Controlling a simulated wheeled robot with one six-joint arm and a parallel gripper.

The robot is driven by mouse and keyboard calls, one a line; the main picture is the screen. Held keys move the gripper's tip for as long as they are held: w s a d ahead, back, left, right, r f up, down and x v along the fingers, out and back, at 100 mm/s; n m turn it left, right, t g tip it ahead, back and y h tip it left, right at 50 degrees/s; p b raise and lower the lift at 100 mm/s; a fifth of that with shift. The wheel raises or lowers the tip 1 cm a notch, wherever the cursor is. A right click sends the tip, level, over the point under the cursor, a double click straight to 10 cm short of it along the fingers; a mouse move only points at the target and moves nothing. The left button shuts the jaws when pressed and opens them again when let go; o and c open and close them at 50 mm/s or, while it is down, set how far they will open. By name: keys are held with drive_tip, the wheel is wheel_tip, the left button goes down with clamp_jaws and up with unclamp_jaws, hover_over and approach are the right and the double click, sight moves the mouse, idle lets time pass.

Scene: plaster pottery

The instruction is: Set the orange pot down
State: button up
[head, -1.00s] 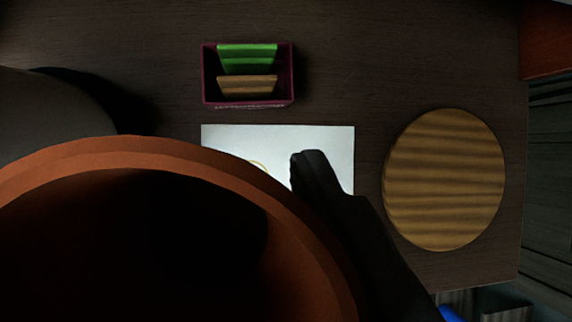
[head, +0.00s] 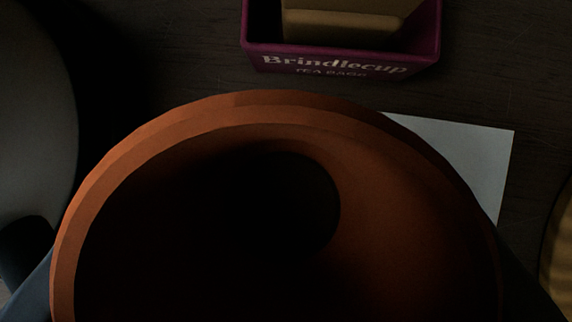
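The orange pot (head: 400,190) fills the lower middle of the view, its wide mouth facing me. Its inside is mostly in dark shadow. My gripper (head: 275,270) has a dark finger at each side of the pot, at the lower left and lower right edges. The fingers seem to press on its outer wall, with the tips hidden behind it. The pot's underside is hidden, so I cannot tell whether it touches the dark wooden table (head: 180,50). A white paper sheet (head: 470,150) shows beyond the pot's right rim, partly covered by it.
A purple tea-bag box (head: 340,62) marked "Brindlecup" stands just beyond the pot. A large grey rounded object (head: 35,110) is close on the left. A round yellow-brown board (head: 560,250) is cut off at the right edge. Bare table shows at upper left and upper right.

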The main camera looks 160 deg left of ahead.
sight(284, 205)
drive_tip(key=shift+f, duration=2.05)
drive_tip(key=shift+f, duration=0.1)
drive_tip(key=o, duration=1.2)
drive_tip(key=v, duration=1.2)
